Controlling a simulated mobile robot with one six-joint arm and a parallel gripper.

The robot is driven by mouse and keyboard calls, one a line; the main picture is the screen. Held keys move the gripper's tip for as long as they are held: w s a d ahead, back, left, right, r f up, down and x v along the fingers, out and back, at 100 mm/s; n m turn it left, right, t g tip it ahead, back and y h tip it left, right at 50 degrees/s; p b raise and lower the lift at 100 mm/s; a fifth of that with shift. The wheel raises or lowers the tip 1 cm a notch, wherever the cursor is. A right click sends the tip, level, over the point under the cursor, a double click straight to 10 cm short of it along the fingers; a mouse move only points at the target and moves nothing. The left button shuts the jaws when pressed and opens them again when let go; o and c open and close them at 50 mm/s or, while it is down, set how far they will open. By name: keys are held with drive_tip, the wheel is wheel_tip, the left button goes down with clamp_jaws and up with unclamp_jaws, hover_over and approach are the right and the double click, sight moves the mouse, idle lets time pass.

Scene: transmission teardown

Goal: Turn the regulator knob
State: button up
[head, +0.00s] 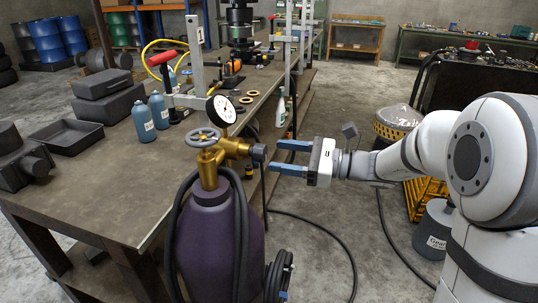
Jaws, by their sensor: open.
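The regulator knob (259,152) is a small dark knob at the right end of the brass regulator (234,148). The regulator sits on top of a purple gas cylinder (212,235). A round white gauge (222,110) stands above the brass body, and a grey handwheel (202,138) is at its left. My gripper (272,156) has two blue fingers that point left at the knob, one higher and one lower in the picture. They are apart and empty. The fingertips are just right of the knob; whether they overlap it in depth I cannot tell.
Black hoses (240,240) hang around the cylinder. The workbench (110,160) stands behind it, with two blue bottles (158,112), grey boxes (105,95) and a red-handled tool (161,58). A dark hose lies on the floor below my gripper.

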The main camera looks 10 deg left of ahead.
drive_tip(key=d, duration=0.3)
drive_tip(key=shift+s, duration=0.1)
drive_tip(key=s+d+f+n+g+h, duration=0.1)
drive_tip(key=s+d+f+n+h, duration=0.15)
drive_tip(key=s, duration=0.25)
drive_tip(key=s+d+f+n+h+p, duration=0.1)
drive_tip(key=s+d+f+n+h, duration=0.15)
drive_tip(key=s+h, duration=0.2)
drive_tip(key=s+d+f+n+g+h, duration=0.1)
drive_tip(key=s+d+f+n+h, duration=0.15)
drive_tip(key=s+n, duration=0.2)
drive_tip(key=s+d+f+n+t+h+p, duration=0.1)
drive_tip(key=s+d+n+t+h, duration=0.2)
drive_tip(key=d, duration=1)
drive_tip(key=s+n+h, duration=0.2)
drive_tip(key=n+h, duration=0.2)
drive_tip(key=h, duration=0.1)
drive_tip(key=shift+s+f+t, duration=0.15)
drive_tip(key=shift+f+t, duration=0.1)
drive_tip(key=shift+t, duration=0.05)
